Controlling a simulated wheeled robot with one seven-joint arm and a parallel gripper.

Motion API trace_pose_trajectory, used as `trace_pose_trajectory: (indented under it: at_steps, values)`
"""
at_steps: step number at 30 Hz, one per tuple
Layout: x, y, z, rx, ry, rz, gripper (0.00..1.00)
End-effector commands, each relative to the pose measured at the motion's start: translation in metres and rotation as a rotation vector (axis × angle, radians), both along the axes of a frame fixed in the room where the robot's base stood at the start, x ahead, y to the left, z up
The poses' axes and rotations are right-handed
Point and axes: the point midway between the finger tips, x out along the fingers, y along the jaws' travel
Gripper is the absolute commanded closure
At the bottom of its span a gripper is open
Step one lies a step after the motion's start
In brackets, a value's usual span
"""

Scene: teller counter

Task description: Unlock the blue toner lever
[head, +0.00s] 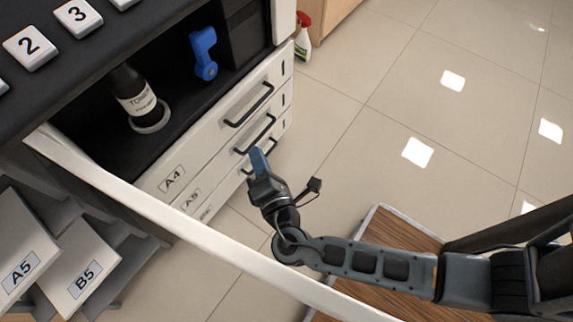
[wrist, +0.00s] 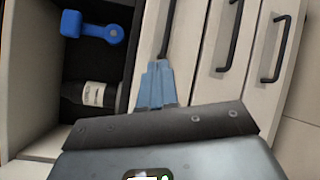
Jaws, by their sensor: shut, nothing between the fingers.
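The blue toner lever (head: 204,53) stands inside the dark open bay of the machine, right of the toner bottle. It also shows at the upper left in the wrist view (wrist: 92,27). The black toner bottle (head: 132,90) with a white label stands on a pale ring in the bay; in the wrist view it lies across the lower bay (wrist: 92,94). My gripper (head: 260,160) is shut and empty, outside the bay in front of the drawer fronts, apart from the lever. Its blue fingertips (wrist: 157,82) are together in the wrist view.
Drawers labelled A4 (head: 172,179) and A5 with black handles (head: 249,105) lie below the bay. A white panel edge (head: 215,243) runs across the front. Paper trays (head: 82,267) stand at lower left. A spray bottle (head: 303,38) stands behind. Tiled floor at right is open.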

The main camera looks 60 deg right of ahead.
Motion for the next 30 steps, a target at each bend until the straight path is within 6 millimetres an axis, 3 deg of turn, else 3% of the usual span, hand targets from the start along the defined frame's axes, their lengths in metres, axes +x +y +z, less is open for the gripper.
trace_pose_trajectory:
  at_steps: [6,13,30]
  values:
    - [-0.038,-0.009,0.000,0.200,0.076,0.015,1.00]
    - [-0.064,-0.009,-0.001,0.348,0.113,0.025,1.00]
    - [-0.071,-0.008,-0.002,0.391,0.121,0.029,1.00]
